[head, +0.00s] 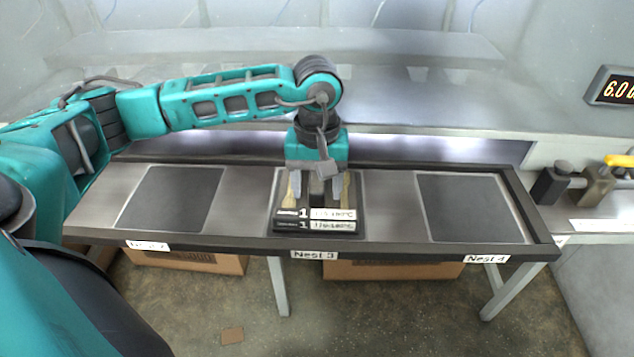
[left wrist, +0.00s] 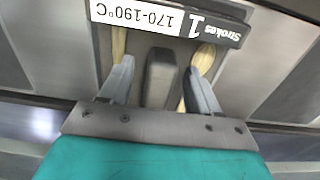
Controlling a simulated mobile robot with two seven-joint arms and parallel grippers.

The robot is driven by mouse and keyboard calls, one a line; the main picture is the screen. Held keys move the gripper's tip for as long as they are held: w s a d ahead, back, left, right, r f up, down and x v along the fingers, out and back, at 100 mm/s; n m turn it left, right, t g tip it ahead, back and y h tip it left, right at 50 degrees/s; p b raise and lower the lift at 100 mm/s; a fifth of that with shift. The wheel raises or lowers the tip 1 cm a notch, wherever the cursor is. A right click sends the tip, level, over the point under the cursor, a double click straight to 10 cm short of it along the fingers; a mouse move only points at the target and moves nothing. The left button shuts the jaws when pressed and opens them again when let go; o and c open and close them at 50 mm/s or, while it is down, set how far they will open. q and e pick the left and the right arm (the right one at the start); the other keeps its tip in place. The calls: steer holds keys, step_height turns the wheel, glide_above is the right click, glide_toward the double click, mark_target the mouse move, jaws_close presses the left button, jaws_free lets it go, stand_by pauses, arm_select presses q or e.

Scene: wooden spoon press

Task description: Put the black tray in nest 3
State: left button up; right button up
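The black tray (head: 300,234) sits at nest 3, above the label "Nest 3" (head: 314,255). My left gripper (head: 319,192) is over the tray, pointing down. In the left wrist view its fingers (left wrist: 160,85) stand apart on either side of a dark upright handle (left wrist: 162,72), with gaps visible on both sides. A card (left wrist: 165,20) on the tray reads "Strokes 1, 170-190°C". The tray's underside is hidden. My right gripper is not in view.
Empty dark pads lie at nest 2 (head: 172,198) and nest 4 (head: 470,208) on the same metal bench. A raised dark rim runs around the bench. Cardboard boxes (head: 190,260) stand below. A machine with a red-lit display (head: 615,90) is at the right.

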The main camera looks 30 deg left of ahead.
mark_target(317, 183)
arm_select(q)
steer(key=shift+r, duration=0.15)
step_height(317, 183, up, 12)
stand_by(0.6)
stand_by(0.4)
